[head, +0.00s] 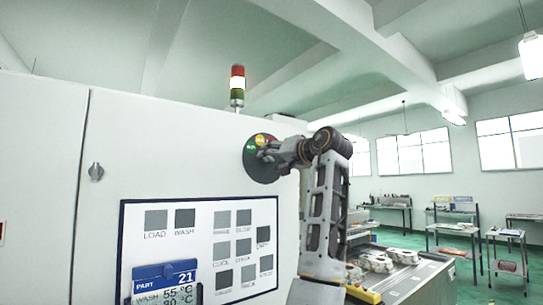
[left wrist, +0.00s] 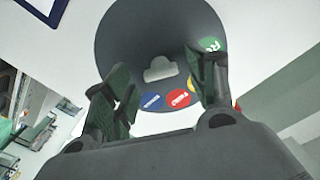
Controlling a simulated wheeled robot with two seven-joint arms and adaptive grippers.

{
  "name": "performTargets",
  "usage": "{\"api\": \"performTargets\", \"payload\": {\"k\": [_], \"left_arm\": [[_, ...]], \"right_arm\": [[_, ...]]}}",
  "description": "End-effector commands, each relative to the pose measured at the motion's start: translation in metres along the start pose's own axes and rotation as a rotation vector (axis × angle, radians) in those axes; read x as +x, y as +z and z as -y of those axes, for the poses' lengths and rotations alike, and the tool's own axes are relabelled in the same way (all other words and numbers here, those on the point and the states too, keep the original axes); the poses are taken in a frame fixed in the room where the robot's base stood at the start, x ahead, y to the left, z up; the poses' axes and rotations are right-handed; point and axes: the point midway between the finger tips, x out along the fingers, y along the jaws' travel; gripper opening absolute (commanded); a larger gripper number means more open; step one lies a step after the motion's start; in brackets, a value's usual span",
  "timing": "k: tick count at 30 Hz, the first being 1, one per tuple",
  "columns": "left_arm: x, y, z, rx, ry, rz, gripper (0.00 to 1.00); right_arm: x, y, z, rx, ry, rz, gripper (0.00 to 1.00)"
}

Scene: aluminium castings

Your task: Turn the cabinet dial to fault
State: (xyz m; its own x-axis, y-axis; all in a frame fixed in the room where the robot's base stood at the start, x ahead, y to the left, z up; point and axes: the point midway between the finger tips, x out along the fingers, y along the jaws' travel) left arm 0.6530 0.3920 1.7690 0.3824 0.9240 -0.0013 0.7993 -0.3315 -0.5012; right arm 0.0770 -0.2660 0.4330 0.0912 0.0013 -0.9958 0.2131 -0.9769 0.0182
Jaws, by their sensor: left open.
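The cabinet dial (head: 250,172) is a dark round plate with coloured labels on the white cabinet's (head: 150,140) front, and my arm partly covers it. In the left wrist view the dial plate (left wrist: 128,40) carries green, yellow, red and blue labels along its lower and right side. Its small light-grey knob (left wrist: 160,69) is in the middle; I cannot tell which label it points to. The label words are too small to read surely. My left gripper (head: 268,153) is open in front of the dial. In the wrist view its fingers (left wrist: 165,85) stand apart, one to each side of the knob, seemingly not touching it.
A signal tower (head: 237,88) stands on the cabinet. A panel of grey squares (head: 197,205), a blue part card (head: 165,278) and a small handle (head: 96,171) are on its front. A bench with castings (head: 375,262) and several tables stand at the right.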

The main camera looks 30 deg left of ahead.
Motion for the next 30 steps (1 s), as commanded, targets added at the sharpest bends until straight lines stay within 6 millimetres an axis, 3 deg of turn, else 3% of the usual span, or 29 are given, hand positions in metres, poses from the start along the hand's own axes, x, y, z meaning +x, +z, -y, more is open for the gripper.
{"api": "performTargets", "payload": {"k": [6,16,26,30], "left_arm": [[0.0121,-0.0004,-0.0001,0.0,0.0,-0.001,0.57],[0.0135,0.0003,-0.0004,0.0,0.0,0.0,0.56],[0.0132,0.0002,-0.0004,0.0,0.0,-0.001,0.13],[0.0132,0.0002,-0.0005,0.002,0.0,-0.001,0.11]], "right_arm": [[-0.004,-0.0007,0.0011,0.0,-0.001,0.0,0.0],[-0.0037,-0.0013,0.0035,0.001,-0.004,-0.001,0.0],[-0.0036,-0.0013,0.0034,0.001,-0.004,-0.001,0.0],[-0.0036,-0.0013,0.0033,0.001,-0.004,-0.001,0.0]]}}
